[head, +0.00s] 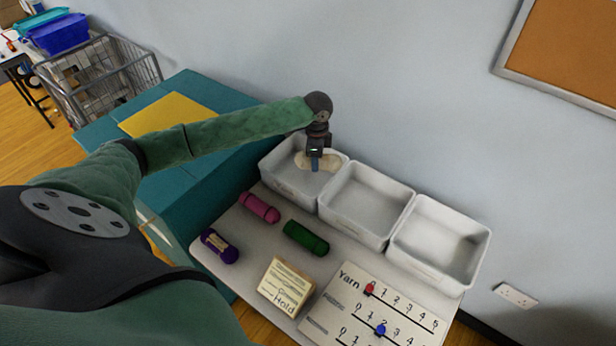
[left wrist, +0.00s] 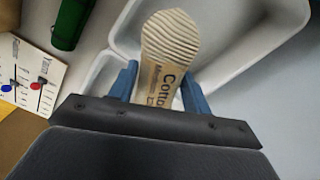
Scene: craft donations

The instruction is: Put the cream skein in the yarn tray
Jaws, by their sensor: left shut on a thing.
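The cream skein (head: 331,160) is between the blue fingers of my left gripper (head: 315,165), at the opening of the leftmost white tray (head: 281,184). In the left wrist view the skein (left wrist: 170,45) shows ribbed cream yarn and a paper label reading "Cotto…", with a blue finger of the gripper (left wrist: 163,90) on each side. I cannot tell whether the skein touches the tray floor. Two more white trays, the middle one (head: 352,222) and the right one (head: 428,262), look empty. Their labels are not readable, so I cannot tell which is the yarn tray. My right gripper is not in view.
Pink (head: 260,207), green (head: 306,238) and purple (head: 220,246) skeins lie in front of the trays. A "Hold" card (head: 286,286) and a "Yarn" counting board (head: 372,312) lie nearer. The wall (head: 420,110) rises close behind the trays.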

